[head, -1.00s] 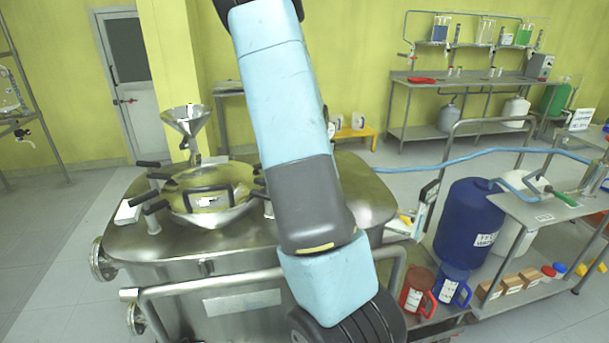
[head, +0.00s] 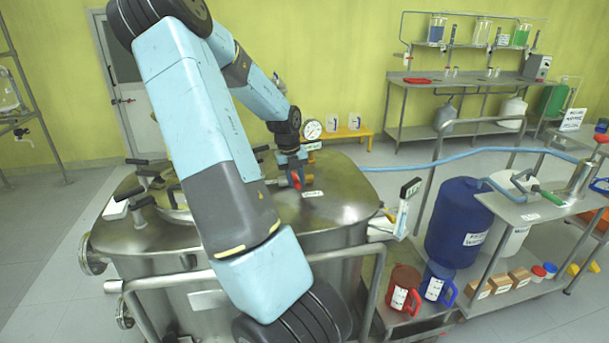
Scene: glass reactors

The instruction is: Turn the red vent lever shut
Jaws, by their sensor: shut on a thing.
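The red vent lever (head: 296,181) shows as a small red piece on top of the steel reactor vessel (head: 345,196), near its back. My gripper (head: 292,169) is at the lever, reaching down from my blue arm, and is shut on it. The fingers and much of the lever are small and partly hidden, so the lever's exact angle cannot be told. A round pressure gauge (head: 312,130) stands just behind and right of my gripper.
A blue hose (head: 450,158) runs from the vessel to the bench at right. A blue drum (head: 458,222) and red and blue jugs (head: 404,288) stand to the right. The vessel's right top is clear.

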